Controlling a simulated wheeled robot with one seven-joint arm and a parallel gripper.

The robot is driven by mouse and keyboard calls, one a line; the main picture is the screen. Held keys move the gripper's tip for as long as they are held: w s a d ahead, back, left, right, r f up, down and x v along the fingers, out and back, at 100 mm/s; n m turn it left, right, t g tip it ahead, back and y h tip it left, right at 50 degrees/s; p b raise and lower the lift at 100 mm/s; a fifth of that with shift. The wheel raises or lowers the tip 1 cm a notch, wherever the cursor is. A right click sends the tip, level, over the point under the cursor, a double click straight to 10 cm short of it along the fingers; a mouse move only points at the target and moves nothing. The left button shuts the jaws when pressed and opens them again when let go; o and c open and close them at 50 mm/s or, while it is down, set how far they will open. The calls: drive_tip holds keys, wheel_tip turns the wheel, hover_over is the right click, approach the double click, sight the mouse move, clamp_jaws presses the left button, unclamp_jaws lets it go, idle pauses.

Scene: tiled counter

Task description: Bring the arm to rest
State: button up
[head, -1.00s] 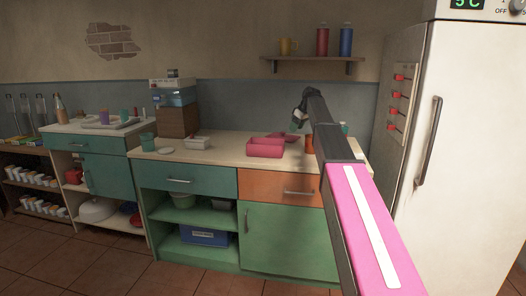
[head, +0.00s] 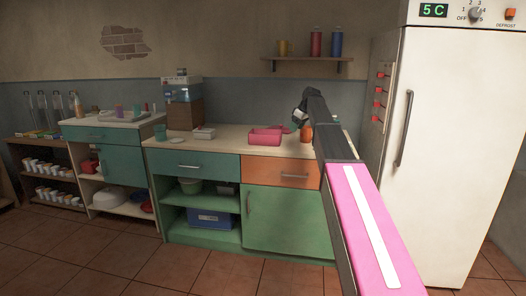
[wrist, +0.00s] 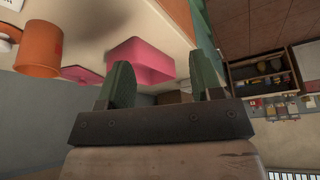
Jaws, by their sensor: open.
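My arm reaches from the lower right of the head view over the right part of the counter (head: 229,138). My gripper (head: 296,128) is at its far end, small and dark in that view. In the wrist view my gripper (wrist: 160,84) shows two green fingers set wide apart with nothing between them. It is open and empty. A pink box (wrist: 141,58) and an orange cup (wrist: 38,48) appear beyond the fingers, apart from them. In the head view the pink box (head: 264,137) is left of the gripper and the orange cup (head: 306,133) is partly behind my arm.
A white fridge (head: 455,150) stands close on the right. A wall shelf (head: 307,59) with a mug and two bottles hangs above the counter. A brown box with a blue-and-white container (head: 182,92) stands at the counter's back left. The tiled floor (head: 230,275) in front is clear.

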drive_tip(key=s+f+m+g+h, duration=0.1)
drive_tip(key=s+f+m, duration=0.2)
drive_tip(key=s+f, duration=0.95)
drive_tip(key=s+f+m+h, duration=0.1)
drive_tip(key=s+f+m, duration=0.2)
drive_tip(key=s+f, duration=0.9)
drive_tip(key=s+d+f+m+g+h, duration=0.1)
drive_tip(key=s+f+m, duration=0.1)
drive_tip(key=s+f, duration=0.6)
drive_tip(key=s+d+f+m, duration=0.1)
drive_tip(key=s+f+m, duration=0.1)
drive_tip(key=s+f, duration=0.6)
drive_tip(key=s, duration=0.5)
drive_tip(key=shift+f+m+g+h, duration=0.25)
drive_tip(key=shift+m+g+h, duration=0.05)
drive_tip(key=shift+g+h, duration=0.1)
